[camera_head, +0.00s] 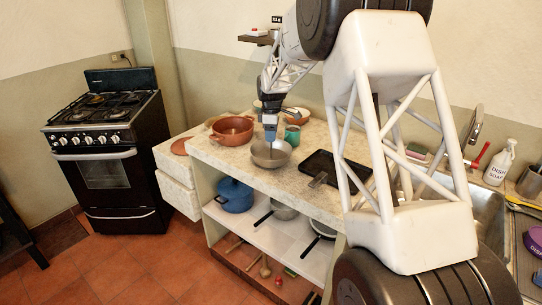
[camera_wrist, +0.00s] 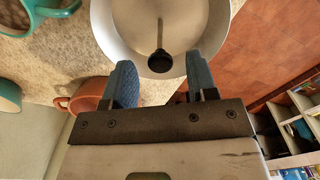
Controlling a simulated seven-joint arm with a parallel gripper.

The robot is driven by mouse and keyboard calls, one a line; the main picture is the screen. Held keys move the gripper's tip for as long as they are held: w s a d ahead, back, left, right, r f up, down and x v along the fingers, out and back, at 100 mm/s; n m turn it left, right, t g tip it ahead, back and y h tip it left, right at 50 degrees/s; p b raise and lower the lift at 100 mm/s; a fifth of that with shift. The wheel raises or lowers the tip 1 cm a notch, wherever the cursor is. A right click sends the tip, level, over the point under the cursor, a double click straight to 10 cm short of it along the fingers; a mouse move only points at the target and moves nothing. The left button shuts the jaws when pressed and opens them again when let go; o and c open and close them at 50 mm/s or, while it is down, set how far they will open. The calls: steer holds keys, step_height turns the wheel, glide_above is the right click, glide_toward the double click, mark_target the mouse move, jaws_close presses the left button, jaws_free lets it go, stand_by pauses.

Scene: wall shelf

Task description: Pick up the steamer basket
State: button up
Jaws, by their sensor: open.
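The steamer basket (camera_head: 268,157) looks like a shallow silver-grey metal bowl on the stone counter. In the wrist view the basket (camera_wrist: 112,22) fills the upper middle, with a thin post and a dark knob (camera_wrist: 160,61) at its centre. My gripper (camera_head: 270,137) is over the basket in the head view, pointing down. In the wrist view the blue fingers of my gripper (camera_wrist: 160,65) are spread apart, one on each side of the knob, with nothing visibly held. I cannot tell how far the fingertips are above the basket. The basket's far rim is cut off in the wrist view.
A terracotta pot (camera_head: 232,128) stands left of the basket, a teal mug (camera_head: 292,135) behind it and a black griddle pan (camera_head: 337,168) to the right. Below, the shelf (camera_head: 262,229) holds a blue pot (camera_head: 235,195) and pans. A stove (camera_head: 105,145) stands far left.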

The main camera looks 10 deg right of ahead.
steer(key=shift+f, duration=2.25)
jaws_close()
